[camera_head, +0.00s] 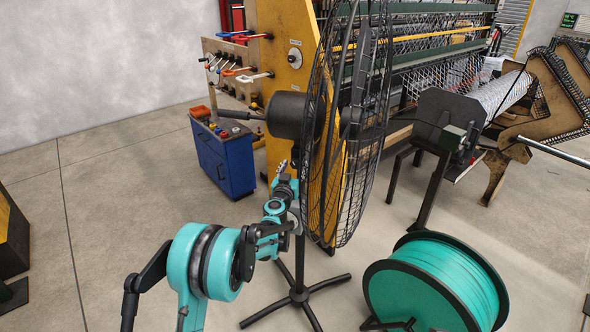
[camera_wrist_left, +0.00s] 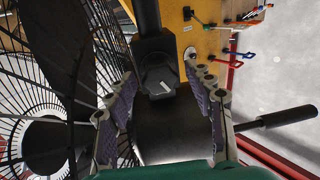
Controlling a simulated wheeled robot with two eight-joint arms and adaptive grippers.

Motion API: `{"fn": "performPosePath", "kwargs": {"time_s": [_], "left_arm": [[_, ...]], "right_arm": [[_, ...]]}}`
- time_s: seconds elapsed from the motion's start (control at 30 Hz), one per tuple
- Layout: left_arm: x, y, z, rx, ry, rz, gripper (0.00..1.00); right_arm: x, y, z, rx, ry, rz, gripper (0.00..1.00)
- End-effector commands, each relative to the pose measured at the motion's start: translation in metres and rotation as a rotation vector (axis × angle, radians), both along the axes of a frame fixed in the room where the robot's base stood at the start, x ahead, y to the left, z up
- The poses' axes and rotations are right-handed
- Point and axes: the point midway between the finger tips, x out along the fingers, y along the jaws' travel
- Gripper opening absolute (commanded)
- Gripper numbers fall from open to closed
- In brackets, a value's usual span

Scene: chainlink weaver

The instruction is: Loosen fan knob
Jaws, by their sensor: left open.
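The black pedestal fan (camera_head: 287,115) stands in the middle of the head view, its wire cage facing right. The fan knob (camera_wrist_left: 157,78) shows in the left wrist view as a small dark faceted piece on a black block beside the fan's pole. My left gripper (camera_head: 284,168) is below the motor housing, left of the cage. In the left wrist view my left gripper (camera_wrist_left: 163,80) is open, with one finger on each side of the knob and a visible gap on both sides. The knob cannot be made out in the head view. My right gripper is not in view.
The fan cage (camera_wrist_left: 30,90) is close beside my left gripper. A dark handle (camera_wrist_left: 285,117) sticks out on the other side. A blue tool cabinet (camera_head: 222,160) stands behind left, a teal spool (camera_head: 440,275) at front right.

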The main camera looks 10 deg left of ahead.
Motion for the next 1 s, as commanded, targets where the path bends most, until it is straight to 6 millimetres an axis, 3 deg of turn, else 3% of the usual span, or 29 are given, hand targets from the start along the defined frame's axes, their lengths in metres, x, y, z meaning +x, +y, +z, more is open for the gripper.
{"fn": "performPosePath", "kwargs": {"time_s": [0.3,0.47,0.5,1.0], "left_arm": [[0.0032,-0.0002,0.0005,0.000,0.000,0.000,0.51],[0.0031,-0.0001,0.0005,0.000,0.000,0.000,0.08],[0.0031,0.0000,0.0005,0.000,0.000,0.000,0.04],[0.0031,0.0007,0.0010,-0.077,0.008,0.001,0.04]], "right_arm": [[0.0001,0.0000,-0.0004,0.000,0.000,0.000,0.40],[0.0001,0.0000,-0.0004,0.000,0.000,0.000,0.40],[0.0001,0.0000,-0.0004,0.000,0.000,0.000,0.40],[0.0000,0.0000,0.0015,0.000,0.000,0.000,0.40]]}}
